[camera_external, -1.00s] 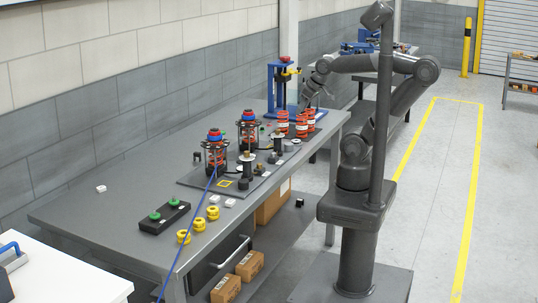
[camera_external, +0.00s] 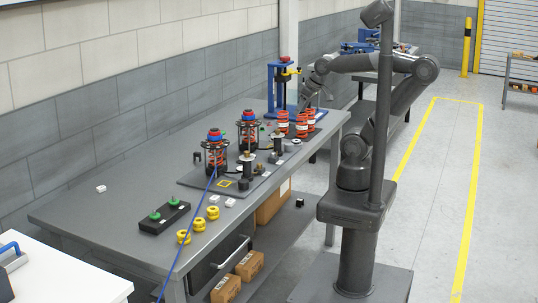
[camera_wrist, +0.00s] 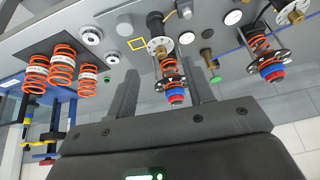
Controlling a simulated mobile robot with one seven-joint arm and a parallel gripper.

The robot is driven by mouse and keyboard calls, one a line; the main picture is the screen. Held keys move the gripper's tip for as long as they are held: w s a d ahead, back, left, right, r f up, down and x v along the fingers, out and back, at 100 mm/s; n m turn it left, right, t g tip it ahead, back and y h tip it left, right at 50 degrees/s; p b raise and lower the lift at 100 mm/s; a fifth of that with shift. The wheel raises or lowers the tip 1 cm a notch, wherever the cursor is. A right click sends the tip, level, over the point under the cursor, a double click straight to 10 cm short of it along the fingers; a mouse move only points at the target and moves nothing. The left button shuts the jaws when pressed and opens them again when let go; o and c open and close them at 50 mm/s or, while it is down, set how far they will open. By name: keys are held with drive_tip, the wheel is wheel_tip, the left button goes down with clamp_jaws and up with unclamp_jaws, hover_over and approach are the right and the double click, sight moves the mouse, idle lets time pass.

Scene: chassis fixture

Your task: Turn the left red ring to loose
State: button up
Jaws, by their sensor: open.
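Two spring assemblies with red-over-blue tops stand on the grey plate. The left red ring (camera_external: 214,131) tops the assembly nearer the front of the table in the external view. The other red ring (camera_external: 248,112) is farther back and to the right. In the wrist view, one red ring (camera_wrist: 176,98) shows near the middle and another red ring (camera_wrist: 275,75) at the right; the picture looks turned around. My gripper (camera_wrist: 161,75) is open, its two fingers apart with nothing between them. In the external view it is near the orange springs, away from the left ring.
Several orange springs (camera_external: 283,124) and a blue press (camera_external: 283,88) stand at the far end of the table. Small posts crowd the grey plate (camera_external: 204,183).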

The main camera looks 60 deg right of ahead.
drive_tip(key=o, duration=0.3)
drive_tip(key=w+a+f+m+g+y, duration=0.1)
drive_tip(key=w+a+m+g+y, duration=0.2)
drive_tip(key=a, duration=0.6)
drive_tip(key=shift+w+f+m+y, duration=0.2)
drive_tip(key=shift+w+m+y, duration=0.15)
drive_tip(key=shift+m+y, duration=0.45)
wheel_tip(320, 180, up, 3)
drive_tip(key=m+t+y, duration=0.2)
drive_tip(key=m+y, duration=1.1)
drive_tip(key=m, duration=0.3)
hover_over(212, 131)
drive_tip(key=w+v, duration=0.1)
drive_tip(key=v, duration=0.4)
drive_tip(key=f, duration=0.6)
drive_tip(key=shift+s+a+f, duration=0.25)
drive_tip(key=shift+s+f, duration=0.05)
drive_tip(key=shift+x, duration=2.15)
drive_tip(key=c, duration=1)
drive_tip(key=shift+o, duration=0.2)
